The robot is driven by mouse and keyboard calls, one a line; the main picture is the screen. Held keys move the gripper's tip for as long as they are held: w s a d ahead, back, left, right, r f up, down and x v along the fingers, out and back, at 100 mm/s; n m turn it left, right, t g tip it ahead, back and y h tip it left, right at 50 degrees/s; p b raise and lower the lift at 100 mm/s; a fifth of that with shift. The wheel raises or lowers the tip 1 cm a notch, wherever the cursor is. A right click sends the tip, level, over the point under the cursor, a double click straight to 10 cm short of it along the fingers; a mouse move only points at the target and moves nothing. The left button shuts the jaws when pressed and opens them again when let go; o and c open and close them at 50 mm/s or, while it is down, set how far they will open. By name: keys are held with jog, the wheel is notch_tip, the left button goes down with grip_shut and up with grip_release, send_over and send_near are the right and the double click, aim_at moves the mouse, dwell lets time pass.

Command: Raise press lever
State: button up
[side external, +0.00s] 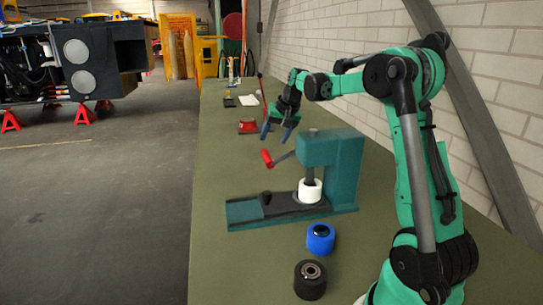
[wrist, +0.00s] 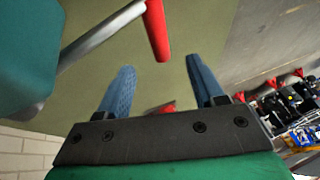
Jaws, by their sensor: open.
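The teal press (side external: 345,165) stands on the green bench. In the wrist view the red handle (wrist: 157,32) shows just beyond my fingertips, with the rod (wrist: 100,36) running left to the teal press body (wrist: 25,50). My gripper (side external: 276,134) is open and empty, its two blue fingers pointing down above the lever. In the wrist view my gripper (wrist: 160,64) has the handle ahead of the gap between its fingers, apparently not touching it.
A white cylinder (side external: 310,190) sits under the press ram. A blue roller (side external: 320,239) and a black roller (side external: 310,279) stand on the bench (side external: 225,260) in front. A red-based tool (side external: 248,126) stands behind. The brick wall (side external: 495,75) borders the right side.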

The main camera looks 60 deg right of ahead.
aim_at(268, 153)
jog(key=shift+x, duration=3.05)
jog(key=shift+s+a, duration=0.1)
jog(key=shift+s, duration=0.05)
grip_shut()
